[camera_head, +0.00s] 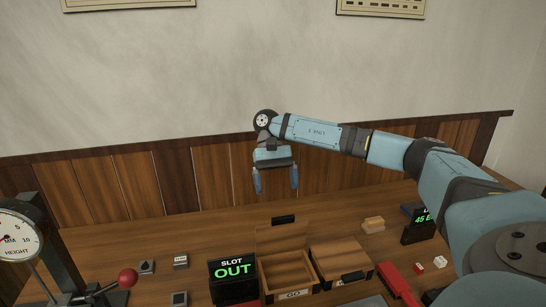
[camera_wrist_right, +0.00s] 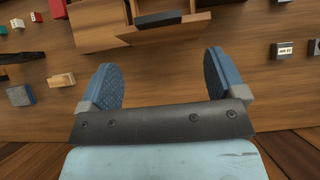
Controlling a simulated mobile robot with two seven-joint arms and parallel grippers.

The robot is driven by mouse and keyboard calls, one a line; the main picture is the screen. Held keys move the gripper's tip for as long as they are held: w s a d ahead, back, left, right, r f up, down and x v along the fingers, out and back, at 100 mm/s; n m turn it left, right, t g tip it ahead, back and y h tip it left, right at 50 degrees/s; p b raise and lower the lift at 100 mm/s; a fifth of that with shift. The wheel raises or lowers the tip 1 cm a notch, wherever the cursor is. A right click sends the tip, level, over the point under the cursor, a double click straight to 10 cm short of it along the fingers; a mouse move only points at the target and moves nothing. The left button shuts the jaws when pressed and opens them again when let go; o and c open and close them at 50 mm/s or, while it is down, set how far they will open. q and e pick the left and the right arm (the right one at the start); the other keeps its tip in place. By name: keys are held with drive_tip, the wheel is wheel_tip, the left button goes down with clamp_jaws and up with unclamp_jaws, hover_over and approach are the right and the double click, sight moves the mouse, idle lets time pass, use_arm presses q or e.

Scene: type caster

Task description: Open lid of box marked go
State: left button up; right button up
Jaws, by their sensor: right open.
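The box marked GO (camera_head: 291,292) stands at the front middle of the table in the head view. Its lid (camera_head: 282,240) is raised at the back, and the inside of the box shows. A dark handle (camera_head: 283,219) is at the lid's top edge; it also shows in the wrist view (camera_wrist_right: 157,20). My right gripper (camera_head: 276,190) is open and empty, above and behind the raised lid, apart from it. Its two blue fingers point down, and in the wrist view the gripper (camera_wrist_right: 160,75) has only bare table between its fingers. My left gripper is out of view.
A second wooden box (camera_head: 340,258) with a closed lid stands right of the GO box. A height gauge (camera_head: 18,238) with a red-knobbed lever stands far left. Red part (camera_head: 394,280) and small blocks lie right. The back table is clear.

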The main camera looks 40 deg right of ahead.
drive_tip(key=p+v, duration=0.2)
drive_tip(key=v, duration=0.4)
idle(0.6)
